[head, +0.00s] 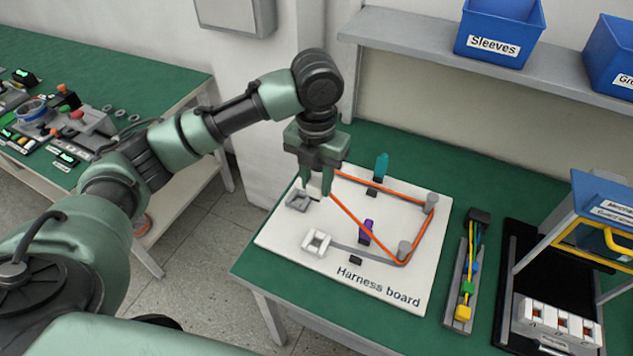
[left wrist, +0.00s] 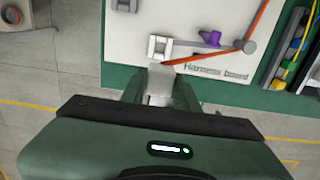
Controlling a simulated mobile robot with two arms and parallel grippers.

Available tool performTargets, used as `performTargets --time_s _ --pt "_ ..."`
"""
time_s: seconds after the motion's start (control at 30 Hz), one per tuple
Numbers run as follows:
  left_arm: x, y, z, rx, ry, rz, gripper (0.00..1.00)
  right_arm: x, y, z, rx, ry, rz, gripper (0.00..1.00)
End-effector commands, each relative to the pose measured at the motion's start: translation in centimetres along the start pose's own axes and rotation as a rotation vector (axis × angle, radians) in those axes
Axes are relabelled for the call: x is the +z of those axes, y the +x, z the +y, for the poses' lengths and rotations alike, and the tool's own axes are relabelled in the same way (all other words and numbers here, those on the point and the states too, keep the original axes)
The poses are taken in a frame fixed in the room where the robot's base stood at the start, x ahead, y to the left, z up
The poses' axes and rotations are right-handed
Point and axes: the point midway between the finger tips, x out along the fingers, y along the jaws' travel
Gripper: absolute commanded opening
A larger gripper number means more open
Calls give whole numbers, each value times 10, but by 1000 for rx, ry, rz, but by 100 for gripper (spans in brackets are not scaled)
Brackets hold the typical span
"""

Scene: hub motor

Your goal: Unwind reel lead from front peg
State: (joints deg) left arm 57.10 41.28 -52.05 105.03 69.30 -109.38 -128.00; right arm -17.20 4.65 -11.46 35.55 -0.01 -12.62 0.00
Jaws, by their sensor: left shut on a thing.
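The white harness board (head: 340,268) lies on a green-topped bench. An orange lead (head: 367,227) runs from my left gripper (head: 318,190) to the front peg (head: 404,251), a short grey post. It bends around that peg, goes on to the back peg (head: 431,203), then runs left behind the gripper. My left gripper is shut on the lead, above the board's left side; the fingertips partly hide the held end. In the left wrist view the orange lead (left wrist: 215,53) stretches from the fingertips towards the front peg (left wrist: 249,47). My right gripper is not in view.
A white connector block (head: 317,241), a grey block (head: 298,200), a purple clip (head: 366,231) and a teal post (head: 381,165) stand on the board. A tray of coloured parts (head: 466,270) and a blue-topped stand (head: 602,205) are at the right.

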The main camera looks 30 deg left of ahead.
Motion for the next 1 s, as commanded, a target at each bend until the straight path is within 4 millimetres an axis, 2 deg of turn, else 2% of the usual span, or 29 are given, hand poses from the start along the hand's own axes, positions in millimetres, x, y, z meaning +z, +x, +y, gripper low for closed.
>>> performTargets --time_s 0.17,1.0 --pt "-2 3 -7 -1 2 0 0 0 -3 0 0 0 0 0" --pt "-28 52 -102 -1 2 1 0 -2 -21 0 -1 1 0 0"
